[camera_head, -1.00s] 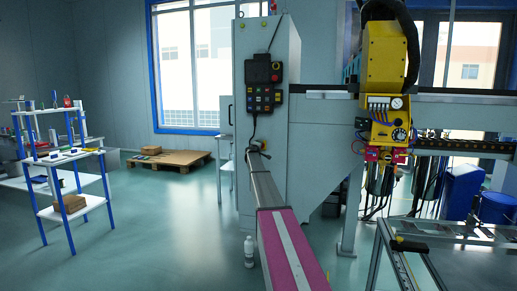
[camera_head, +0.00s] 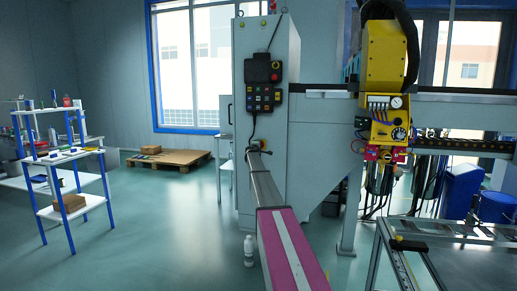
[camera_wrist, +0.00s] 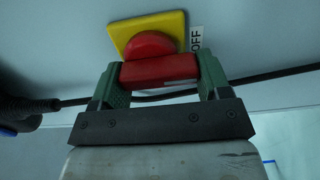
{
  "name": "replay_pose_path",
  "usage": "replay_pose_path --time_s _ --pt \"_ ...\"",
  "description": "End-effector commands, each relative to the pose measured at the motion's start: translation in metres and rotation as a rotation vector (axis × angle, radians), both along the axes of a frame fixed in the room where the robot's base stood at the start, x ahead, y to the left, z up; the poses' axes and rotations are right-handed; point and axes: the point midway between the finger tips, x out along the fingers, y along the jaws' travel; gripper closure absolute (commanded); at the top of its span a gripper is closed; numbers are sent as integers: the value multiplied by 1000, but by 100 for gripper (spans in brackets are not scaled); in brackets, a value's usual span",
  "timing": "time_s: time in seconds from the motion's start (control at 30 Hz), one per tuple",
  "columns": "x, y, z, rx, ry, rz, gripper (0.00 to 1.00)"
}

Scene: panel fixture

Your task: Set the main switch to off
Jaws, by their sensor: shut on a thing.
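In the wrist view the main switch is a red rotary knob (camera_wrist: 150,45) on a square yellow plate (camera_wrist: 173,22), fixed to a pale grey panel. A white label (camera_wrist: 196,38) reading "OFF" sits at the plate's right edge. My gripper (camera_wrist: 158,76) has its green fingers on either side of the red handle bar (camera_wrist: 160,69) and is shut on it. The bar lies roughly crosswise in the picture, tilted slightly. The head view does not show my gripper or the switch clearly.
A dark cable (camera_wrist: 275,75) runs across the panel behind my fingers. In the head view a tall grey cabinet (camera_head: 262,190) carries a black control pendant (camera_head: 263,85). A white shelf (camera_head: 75,160) stands left, a pallet (camera_head: 168,160) lies behind, and a metal table (camera_head: 450,265) is at right.

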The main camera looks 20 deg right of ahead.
Motion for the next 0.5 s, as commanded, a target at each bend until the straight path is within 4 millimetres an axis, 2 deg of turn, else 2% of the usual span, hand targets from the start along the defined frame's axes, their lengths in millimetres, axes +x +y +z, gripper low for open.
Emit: replay_pose_path --time_s 0.03,0.07,0.13,0.5 --pt "0 1 -1 -5 3 2 53" --pt "0 1 -1 -5 3 2 26" --pt "0 1 -1 -4 3 2 4" --pt "-2 2 0 -2 1 1 4"
